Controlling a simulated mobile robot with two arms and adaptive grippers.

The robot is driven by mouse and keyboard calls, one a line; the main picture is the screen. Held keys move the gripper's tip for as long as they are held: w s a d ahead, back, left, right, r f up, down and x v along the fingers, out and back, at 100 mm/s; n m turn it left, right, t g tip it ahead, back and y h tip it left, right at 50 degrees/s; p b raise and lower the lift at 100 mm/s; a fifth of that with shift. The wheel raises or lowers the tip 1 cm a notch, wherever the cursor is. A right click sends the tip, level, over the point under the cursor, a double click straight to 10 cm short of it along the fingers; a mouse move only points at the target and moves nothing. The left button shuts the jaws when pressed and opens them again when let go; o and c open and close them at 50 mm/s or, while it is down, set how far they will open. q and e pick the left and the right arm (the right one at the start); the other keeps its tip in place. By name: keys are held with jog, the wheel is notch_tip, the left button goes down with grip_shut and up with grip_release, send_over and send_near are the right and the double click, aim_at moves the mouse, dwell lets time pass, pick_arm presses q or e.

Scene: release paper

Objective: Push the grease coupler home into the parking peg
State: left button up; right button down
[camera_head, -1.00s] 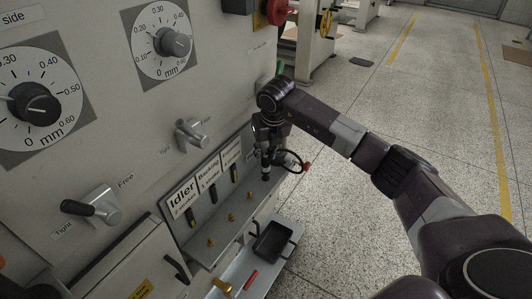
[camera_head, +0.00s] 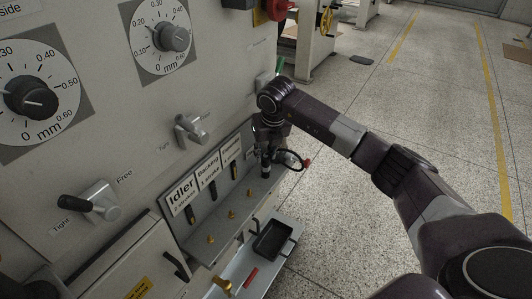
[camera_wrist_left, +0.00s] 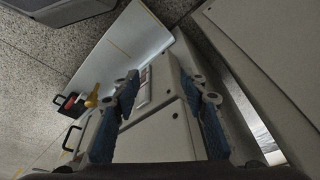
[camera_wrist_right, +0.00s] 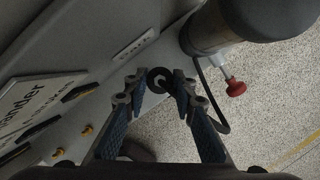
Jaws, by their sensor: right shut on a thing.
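My right gripper (camera_wrist_right: 160,86) is shut on the dark, round grease coupler (camera_wrist_right: 160,79), which shows as a ring with a hole between the fingertips. In the head view my right gripper (camera_head: 267,150) points down over the right end of the sloped shelf, and the coupler (camera_head: 266,169) shows as a dark upright cylinder beneath it. The parking peg is not visible; I cannot tell how far the coupler sits on it. A black hose (camera_wrist_right: 218,122) curves beside the right fingers. My left gripper (camera_wrist_left: 166,88) is open and empty, near grey panels in the left wrist view.
A dark tray (camera_head: 272,240) and a red stick (camera_head: 250,276) lie on the lower ledge. A red knob (camera_wrist_right: 235,87) and dark cylinder (camera_wrist_right: 245,22) are close right of my right gripper.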

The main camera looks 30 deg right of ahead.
pick_arm(q)
jog(key=shift+s+r+b, duration=0.15)
jog(key=shift+r+b, duration=0.2)
jog(key=shift+r, duration=0.1)
pick_arm(e)
jog(key=shift+f, duration=0.65)
pick_arm(q)
jog(key=shift+r, duration=0.25)
pick_arm(e)
jog(key=shift+f, duration=0.3)
jog(key=c, duration=1.5)
grip_release()
jog(key=v, duration=1.2)
jog(key=shift+r, duration=0.1)
pick_arm(q)
jog(key=shift+s+r, duration=0.1)
jog(key=shift+r, duration=0.05)
